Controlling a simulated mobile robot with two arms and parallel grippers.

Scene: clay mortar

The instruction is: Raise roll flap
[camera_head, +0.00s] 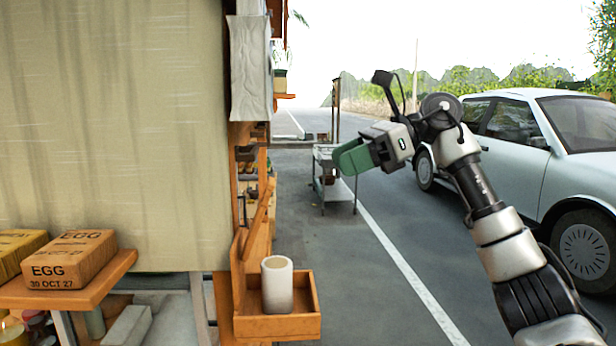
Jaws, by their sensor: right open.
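The roll flap (110,140) is a large beige sheet that hangs down over the left side of the head view. My left gripper is not in view. The top of the flap is out of the frame.
Egg boxes (70,259) sit on a wooden shelf (90,292) at lower left. A wooden tray (277,326) holds a white cylinder (277,284). A white cloth (250,68) hangs by the post. A metal cart (333,178) and a white car (545,155) stand on the road.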

